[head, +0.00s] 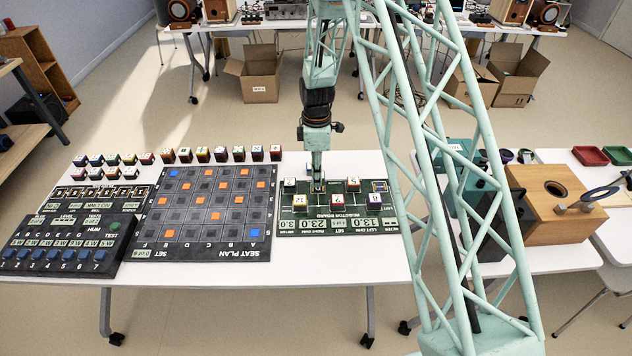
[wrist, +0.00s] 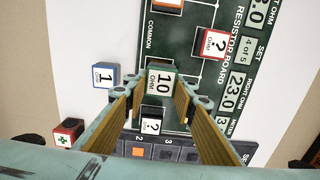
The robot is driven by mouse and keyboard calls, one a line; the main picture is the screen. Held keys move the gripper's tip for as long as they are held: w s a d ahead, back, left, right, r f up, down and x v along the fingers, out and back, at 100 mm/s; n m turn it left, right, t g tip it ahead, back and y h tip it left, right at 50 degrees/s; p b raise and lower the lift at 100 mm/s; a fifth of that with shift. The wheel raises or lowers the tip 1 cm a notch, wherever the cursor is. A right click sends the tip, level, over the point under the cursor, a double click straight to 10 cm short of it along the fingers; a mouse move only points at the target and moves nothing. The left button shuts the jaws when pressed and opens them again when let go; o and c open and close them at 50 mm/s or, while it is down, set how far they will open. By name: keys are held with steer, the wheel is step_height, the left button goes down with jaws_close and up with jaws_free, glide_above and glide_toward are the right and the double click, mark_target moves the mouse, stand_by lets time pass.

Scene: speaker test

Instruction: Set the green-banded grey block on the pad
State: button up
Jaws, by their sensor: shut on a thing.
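My gripper (head: 318,186) is low over the resistor board in the head view. In the wrist view its two fingers (wrist: 160,88) are shut on a small block (wrist: 160,83) marked 10 OHM, with pale green-grey edges. The block's sides are mostly hidden by the fingers, and I cannot tell whether it touches the board. The dark green resistor board (head: 320,225) lies on the white table; it also shows in the wrist view (wrist: 190,18). I cannot single out the pad; the area under the held block is hidden.
A block marked ? (wrist: 152,121) sits close to the held one, and a blue-edged block (wrist: 103,76) is to its left. A red-edged block (wrist: 213,43) stands on the board. The seat plan board (head: 205,215) lies left. A wooden box (head: 560,225) stands right.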

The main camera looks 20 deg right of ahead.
steer(key=shift+w+f, duration=0.1)
steer(key=shift+w, duration=0.2)
steer(key=shift+f, duration=1.7)
steer(key=shift+f+b, duration=0.1)
steer(key=shift+b, duration=0.2)
steer(key=o, duration=0.8)
steer(key=shift+o, duration=0.2)
steer(key=shift+r+p, duration=0.55)
steer(key=shift+r, duration=5.55)
steer(key=shift+s+r, duration=0.1)
steer(key=shift+r, duration=0.05)
